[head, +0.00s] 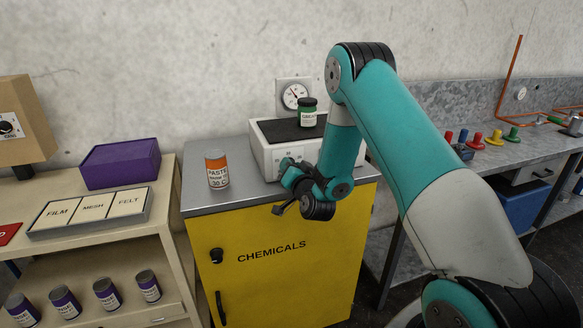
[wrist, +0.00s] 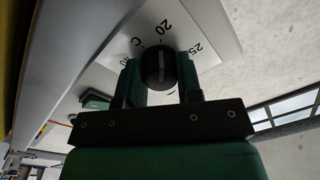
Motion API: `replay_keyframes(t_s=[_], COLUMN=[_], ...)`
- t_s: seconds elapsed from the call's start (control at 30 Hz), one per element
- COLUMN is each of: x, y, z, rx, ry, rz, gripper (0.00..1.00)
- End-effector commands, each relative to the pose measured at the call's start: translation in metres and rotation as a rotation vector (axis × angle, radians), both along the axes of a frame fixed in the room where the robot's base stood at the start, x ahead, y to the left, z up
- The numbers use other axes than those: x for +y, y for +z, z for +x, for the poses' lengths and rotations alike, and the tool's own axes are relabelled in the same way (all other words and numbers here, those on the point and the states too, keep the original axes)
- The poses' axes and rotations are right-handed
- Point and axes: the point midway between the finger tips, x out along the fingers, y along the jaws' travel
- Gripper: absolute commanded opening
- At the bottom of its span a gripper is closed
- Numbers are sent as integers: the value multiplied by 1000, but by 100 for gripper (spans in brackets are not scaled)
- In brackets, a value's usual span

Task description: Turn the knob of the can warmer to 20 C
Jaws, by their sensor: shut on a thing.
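The can warmer (head: 262,145) is a white box with a dark top plate, standing on the yellow cabinet. A green-labelled can (head: 308,115) stands on its plate. My gripper (head: 286,168) is at the warmer's front face. In the wrist view the round black knob (wrist: 159,67) sits between the two fingers of my gripper (wrist: 160,82), which is shut on it. The white line on the knob runs nearly straight up in the picture, toward the "20" mark on the white dial (wrist: 215,35). "25" is to its right and "C" to its left. The gripper hides the knob in the head view.
An orange-and-white paste can (head: 217,170) stands on the yellow chemicals cabinet (head: 270,265), left of my gripper. A round gauge (head: 294,96) is on the wall behind. A shelf with a purple box (head: 120,163) and a labelled tray stands at the left.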

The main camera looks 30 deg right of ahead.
Motion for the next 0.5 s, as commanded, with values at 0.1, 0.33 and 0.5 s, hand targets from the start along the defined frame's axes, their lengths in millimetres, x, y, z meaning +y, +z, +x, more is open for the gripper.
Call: replay_keyframes(t_s=[0.1,0.33,0.5], x=[0,0,0], y=[-1,-1,-1], z=[-1,-1,-1], rx=[7,8,8], ry=[1,1,0], rz=[-12,-15,-13], gripper=[9,9,42])
